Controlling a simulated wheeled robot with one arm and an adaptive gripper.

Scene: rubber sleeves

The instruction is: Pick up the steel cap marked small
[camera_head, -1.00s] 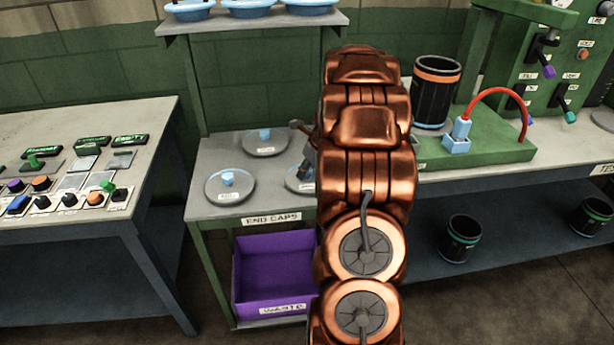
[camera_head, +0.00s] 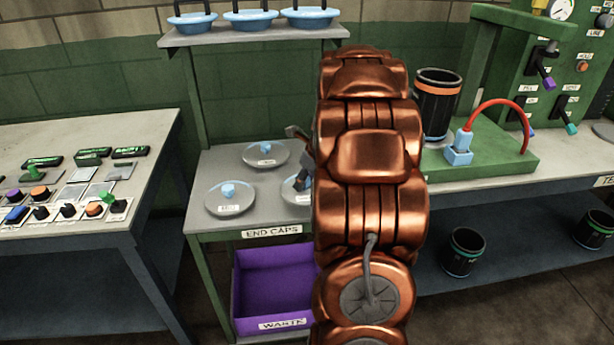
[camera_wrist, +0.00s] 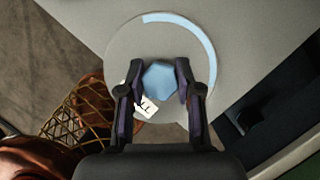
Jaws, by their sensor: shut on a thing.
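Three round grey steel caps with pale blue knobs are at the END CAPS stand: the back cap (camera_head: 282,155), the front left cap (camera_head: 215,205) and the right cap (camera_head: 291,197), mostly hidden behind my arm. In the wrist view my gripper (camera_wrist: 161,88) is shut on the blue knob (camera_wrist: 160,78) of a cap (camera_wrist: 130,45). A white label on this cap is partly covered by a finger; its visible letters look like the end of "small". In the head view my gripper (camera_head: 303,182) is at the right cap. I cannot tell whether the cap touches the stand.
A purple waste bin (camera_head: 240,290) sits below the caps. A shelf with blue bowls (camera_head: 250,18) is above. A button table (camera_head: 150,150) stands left. A bench with a black cylinder (camera_head: 435,110) and a red hose (camera_head: 495,102) stands right.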

